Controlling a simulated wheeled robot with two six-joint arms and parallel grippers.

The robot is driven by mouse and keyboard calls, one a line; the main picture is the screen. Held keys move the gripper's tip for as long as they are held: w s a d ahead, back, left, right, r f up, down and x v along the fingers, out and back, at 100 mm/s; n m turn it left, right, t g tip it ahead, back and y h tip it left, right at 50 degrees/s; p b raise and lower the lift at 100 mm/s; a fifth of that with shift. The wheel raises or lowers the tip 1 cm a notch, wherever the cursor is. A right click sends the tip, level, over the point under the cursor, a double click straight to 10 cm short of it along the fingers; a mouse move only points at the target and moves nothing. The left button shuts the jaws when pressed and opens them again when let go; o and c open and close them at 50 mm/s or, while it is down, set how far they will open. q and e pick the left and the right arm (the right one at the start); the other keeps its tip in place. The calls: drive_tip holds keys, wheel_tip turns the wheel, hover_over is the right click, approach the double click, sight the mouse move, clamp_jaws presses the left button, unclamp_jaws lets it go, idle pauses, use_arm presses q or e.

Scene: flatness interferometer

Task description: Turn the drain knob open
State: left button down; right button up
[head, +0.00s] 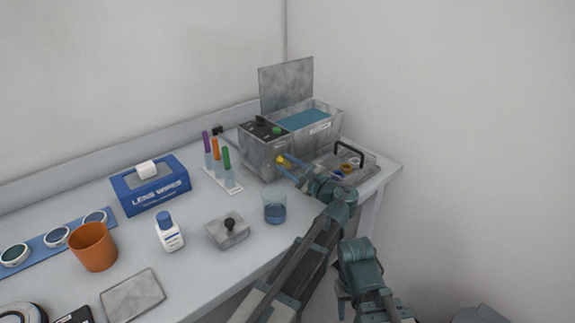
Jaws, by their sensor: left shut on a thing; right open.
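A grey metal bath (265,154) stands at the back right of the table, with its lid (286,84) raised and blue liquid (306,120) inside. A small yellow drain knob (281,160) sits low on its front. My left gripper (287,165) reaches to the bath front and is shut on the knob, its fingers partly hiding it. The knob's exact angle is too small to tell. My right gripper (342,296) is open and empty, low in front of the table's right end.
A wire-handled basket (349,160) stands right of the bath. A blue wipes box (150,187) is farther left.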

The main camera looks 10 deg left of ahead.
use_arm(q)
drive_tip(key=n, duration=0.4)
drive_tip(key=shift+f+n, duration=0.1)
drive_tip(key=shift+n, duration=0.2)
drive_tip(key=shift+s+a+f+n, duration=0.1)
drive_tip(key=shift+n, duration=2.4)
drive_tip(key=c, duration=0.8)
unclamp_jaws()
drive_tip(key=shift+s, duration=0.1)
